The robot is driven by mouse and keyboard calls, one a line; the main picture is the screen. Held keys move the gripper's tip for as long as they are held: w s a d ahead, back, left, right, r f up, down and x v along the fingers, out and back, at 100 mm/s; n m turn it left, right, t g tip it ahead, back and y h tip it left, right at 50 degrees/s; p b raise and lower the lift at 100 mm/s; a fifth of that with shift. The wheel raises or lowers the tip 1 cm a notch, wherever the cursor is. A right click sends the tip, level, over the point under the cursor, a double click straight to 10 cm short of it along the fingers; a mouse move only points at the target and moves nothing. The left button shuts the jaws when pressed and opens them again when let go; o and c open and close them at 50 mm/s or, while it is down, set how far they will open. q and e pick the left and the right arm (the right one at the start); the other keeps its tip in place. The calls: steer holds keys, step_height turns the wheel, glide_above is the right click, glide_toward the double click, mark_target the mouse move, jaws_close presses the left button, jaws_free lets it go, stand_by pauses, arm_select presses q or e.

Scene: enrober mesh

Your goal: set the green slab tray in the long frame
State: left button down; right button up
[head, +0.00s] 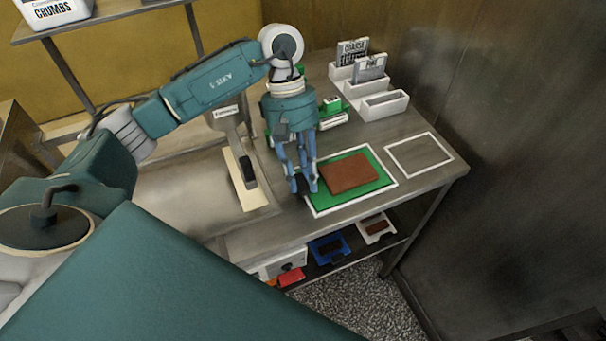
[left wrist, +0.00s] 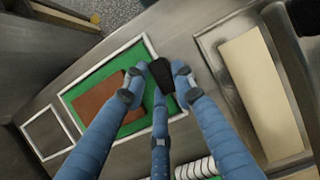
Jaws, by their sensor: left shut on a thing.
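The green slab tray (head: 322,199) bears a flat brown slab (head: 352,173) and appears to lie flat inside the long white frame (head: 356,201) marked on the steel table. The tray also shows in the left wrist view (left wrist: 98,78), with the white outline running along its visible sides. My left gripper (head: 303,188) is at the tray's left end, pointing down. It is shut on a dark part there, seen between the fingers in the left wrist view (left wrist: 161,76), which seems to be the tray's handle. The fingers hide that end of the tray. My right gripper is not in view.
A smaller white frame (head: 419,153) to the right is empty. White holders (head: 385,105) with labelled cards stand at the back. A cream board (head: 246,179) with a dark handle lies left of my gripper. Blue and white trays (head: 328,247) sit on the shelf below.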

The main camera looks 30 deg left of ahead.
arm_select(q)
steer(key=shift+f, duration=0.1)
steer(key=c, duration=1.3)
jaws_free()
steer(key=shift+c, duration=0.2)
